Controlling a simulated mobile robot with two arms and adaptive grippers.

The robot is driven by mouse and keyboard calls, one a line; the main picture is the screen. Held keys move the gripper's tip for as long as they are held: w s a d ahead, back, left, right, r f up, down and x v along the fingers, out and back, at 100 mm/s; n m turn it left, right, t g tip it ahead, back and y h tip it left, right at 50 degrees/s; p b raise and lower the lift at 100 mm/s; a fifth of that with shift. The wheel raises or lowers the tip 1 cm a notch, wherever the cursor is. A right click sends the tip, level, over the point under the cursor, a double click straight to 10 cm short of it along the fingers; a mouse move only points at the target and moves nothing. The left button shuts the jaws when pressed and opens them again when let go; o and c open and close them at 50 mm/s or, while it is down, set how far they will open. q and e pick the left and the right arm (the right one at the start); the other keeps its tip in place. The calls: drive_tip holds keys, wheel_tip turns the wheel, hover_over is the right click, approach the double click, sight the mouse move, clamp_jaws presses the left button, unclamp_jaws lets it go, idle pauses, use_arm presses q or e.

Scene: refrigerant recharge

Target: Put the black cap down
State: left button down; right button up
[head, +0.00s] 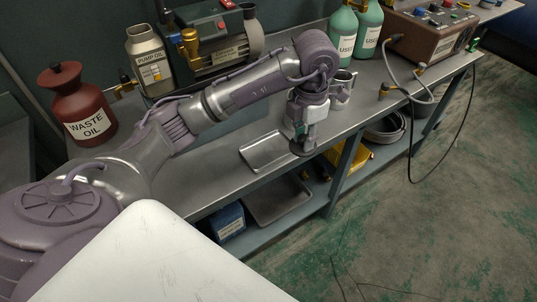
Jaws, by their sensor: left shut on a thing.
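My left gripper (304,143) points down above the front part of the grey workbench (225,173), just right of a shallow metal tray (268,151). It is shut on the black cap, of which I can make out only a dark shape at the fingertips. The fingers and wrist hide most of it. I cannot tell whether the cap touches the bench. My right gripper is not in view.
A red waste oil can (80,112), a pump oil bottle (147,60) and a pump (218,45) stand behind my arm. Green bottles (343,38) and a brown machine (428,32) stand at the back right. A metal cup (342,88) is close behind the gripper.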

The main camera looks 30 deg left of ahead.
use_arm(q)
drive_tip(key=shift+w+a+f, duration=0.1)
drive_tip(key=shift+a+f, duration=0.15)
drive_tip(key=shift+f, duration=0.05)
drive_tip(key=p, duration=0.2)
hover_over(268, 151)
drive_tip(key=shift+n, duration=0.3)
wheel_tip(268, 151, down, 7)
drive_tip(key=shift+r, duration=0.2)
wheel_tip(268, 151, down, 4)
drive_tip(key=shift+r, duration=0.1)
drive_tip(key=shift+f, duration=0.25)
drive_tip(key=c, duration=0.9)
unclamp_jaws()
